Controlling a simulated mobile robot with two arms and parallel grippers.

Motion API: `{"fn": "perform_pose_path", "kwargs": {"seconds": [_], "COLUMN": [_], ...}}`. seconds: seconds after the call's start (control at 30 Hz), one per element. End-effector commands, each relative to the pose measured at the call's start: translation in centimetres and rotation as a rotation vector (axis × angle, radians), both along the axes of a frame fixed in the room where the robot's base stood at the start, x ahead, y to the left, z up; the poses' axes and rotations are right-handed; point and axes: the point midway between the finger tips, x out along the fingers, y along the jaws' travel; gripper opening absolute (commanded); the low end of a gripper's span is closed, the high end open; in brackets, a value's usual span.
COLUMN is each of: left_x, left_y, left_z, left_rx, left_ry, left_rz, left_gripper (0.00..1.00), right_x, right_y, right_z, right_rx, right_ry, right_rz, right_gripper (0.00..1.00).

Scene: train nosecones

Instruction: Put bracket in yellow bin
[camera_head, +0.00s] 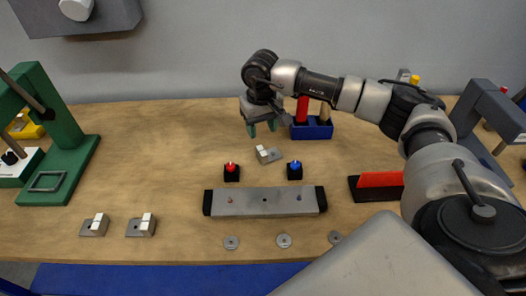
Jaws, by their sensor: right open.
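A small grey bracket (270,157) with a pale upright block lies on the wooden table, below my right gripper. My right gripper (262,129) points down with its green fingertips apart, empty, just above and behind this bracket. Two similar brackets lie at the front left, one bracket (93,227) beside another bracket (140,228). A yellow container (32,131), which looks like the yellow bin, stands at the far left, partly hidden behind a green press. My left gripper is out of view.
The green press (68,155) stands at the left. A red button (231,172) and a blue button (294,170) sit behind a long metal bar (262,202). The table's left middle is clear.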

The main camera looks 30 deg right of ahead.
Motion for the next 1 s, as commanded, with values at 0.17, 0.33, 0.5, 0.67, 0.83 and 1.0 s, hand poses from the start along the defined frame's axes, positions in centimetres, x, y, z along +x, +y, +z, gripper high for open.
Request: {"fn": "perform_pose_path", "kwargs": {"seconds": [0.17, 0.33, 0.5, 0.67, 0.83, 1.0], "left_x": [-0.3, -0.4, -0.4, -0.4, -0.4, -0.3], "left_y": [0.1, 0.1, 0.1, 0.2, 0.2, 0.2], "left_z": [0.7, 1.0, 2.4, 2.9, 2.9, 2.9], "left_rx": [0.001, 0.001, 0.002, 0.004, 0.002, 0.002], "left_ry": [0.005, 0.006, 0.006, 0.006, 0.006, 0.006], "left_rz": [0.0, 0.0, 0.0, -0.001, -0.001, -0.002], "left_gripper": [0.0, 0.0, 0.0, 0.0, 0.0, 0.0], "right_x": [-0.1, -0.1, -0.3, -0.3, -0.3, -0.3], "right_y": [0.1, 0.2, 0.2, 0.2, 0.2, 0.2], "right_z": [-2.8, -4.1, -6.1, -8.4, -9.2, -9.2], "right_rx": [0.004, 0.004, 0.005, 0.006, 0.006, 0.006], "right_ry": [0.003, 0.0, 0.005, 0.001, 0.0, 0.0], "right_rz": [0.0, 0.001, -0.001, 0.0, 0.0, 0.0], "right_gripper": [0.5, 0.5, 0.5, 0.5, 0.5, 0.45]}}
